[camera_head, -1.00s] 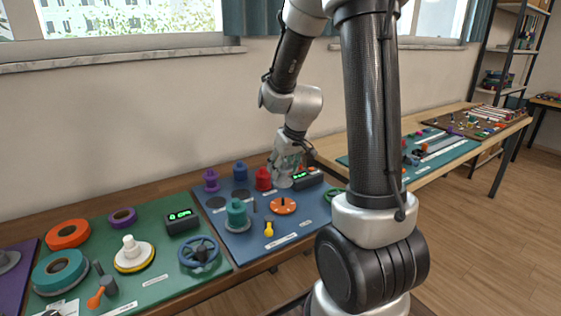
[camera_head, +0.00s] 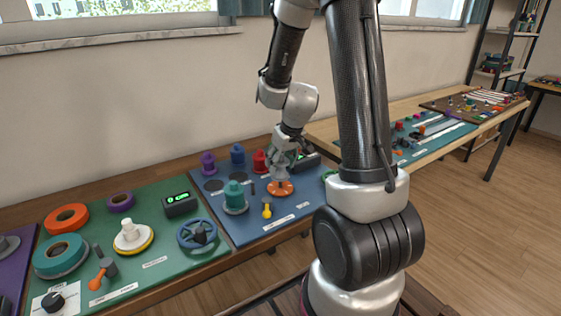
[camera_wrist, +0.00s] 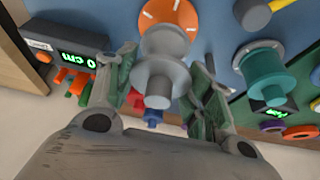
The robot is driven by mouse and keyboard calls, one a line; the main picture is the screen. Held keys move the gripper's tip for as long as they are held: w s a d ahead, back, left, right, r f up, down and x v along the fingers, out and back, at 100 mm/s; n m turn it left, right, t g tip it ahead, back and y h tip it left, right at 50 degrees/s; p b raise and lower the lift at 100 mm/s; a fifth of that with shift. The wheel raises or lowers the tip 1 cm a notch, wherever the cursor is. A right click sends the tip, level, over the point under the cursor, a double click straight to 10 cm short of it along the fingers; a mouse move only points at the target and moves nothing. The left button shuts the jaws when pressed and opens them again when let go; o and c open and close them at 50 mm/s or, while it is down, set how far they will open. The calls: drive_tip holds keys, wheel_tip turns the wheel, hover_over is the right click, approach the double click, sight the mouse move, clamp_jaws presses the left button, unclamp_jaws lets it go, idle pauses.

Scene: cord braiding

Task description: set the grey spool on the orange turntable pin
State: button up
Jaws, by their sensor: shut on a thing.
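The grey spool (camera_wrist: 160,80) is between the two fingers of my gripper (camera_wrist: 163,62) in the wrist view. My gripper is shut on it. The orange turntable (camera_wrist: 172,18) with white marks lies just beyond the spool, whose far flange overlaps it in that view. In the head view my gripper (camera_head: 284,160) is over the orange turntable (camera_head: 280,188), with the grey spool (camera_head: 281,174) showing below the fingers. The turntable pin is hidden behind the spool. I cannot tell whether the spool touches the turntable.
A teal spool (camera_head: 235,197) and a yellow knob (camera_head: 266,208) stand near the turntable on the blue board (camera_head: 262,229). Purple (camera_head: 208,163), blue (camera_head: 238,155) and red (camera_head: 260,162) spools stand behind. A display box (camera_wrist: 65,58) is close to one finger.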

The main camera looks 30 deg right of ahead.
sight(280, 171)
idle(0.3)
drive_tip(key=shift+f, duration=1.15)
drive_tip(key=shift+f, duration=0.3)
drive_tip(key=shift+f, duration=0.55)
drive_tip(key=o, duration=1)
drive_tip(key=shift+r, duration=4.05)
